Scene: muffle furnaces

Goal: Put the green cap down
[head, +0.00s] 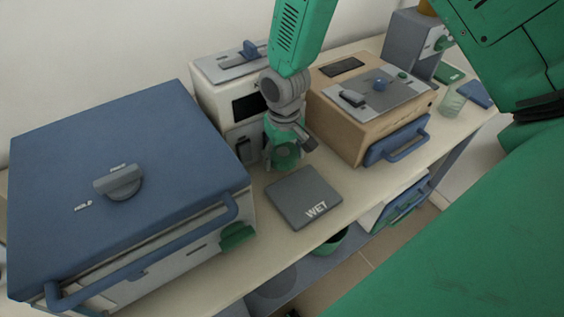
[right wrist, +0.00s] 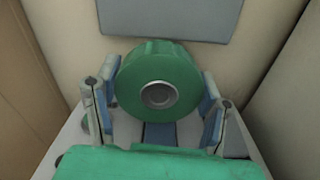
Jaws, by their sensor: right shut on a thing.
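The green cap (head: 287,158) is round, with a grey metal centre that shows in the right wrist view (right wrist: 158,95). My right gripper (head: 285,155) is shut on it, with one finger at each side of the cap. In the head view it hangs just behind the grey mat marked WET (head: 292,197), between the furnaces. The mat also shows at the top of the right wrist view (right wrist: 170,15). Whether the cap touches the bench is hard to tell. My left gripper is not in view.
A large blue-topped furnace (head: 60,160) stands left and a tan furnace (head: 350,125) with a blue handle stands right. A white unit (head: 215,105) is behind my gripper. A clear beaker (head: 453,103) stands far right. The bench front (head: 262,250) is clear.

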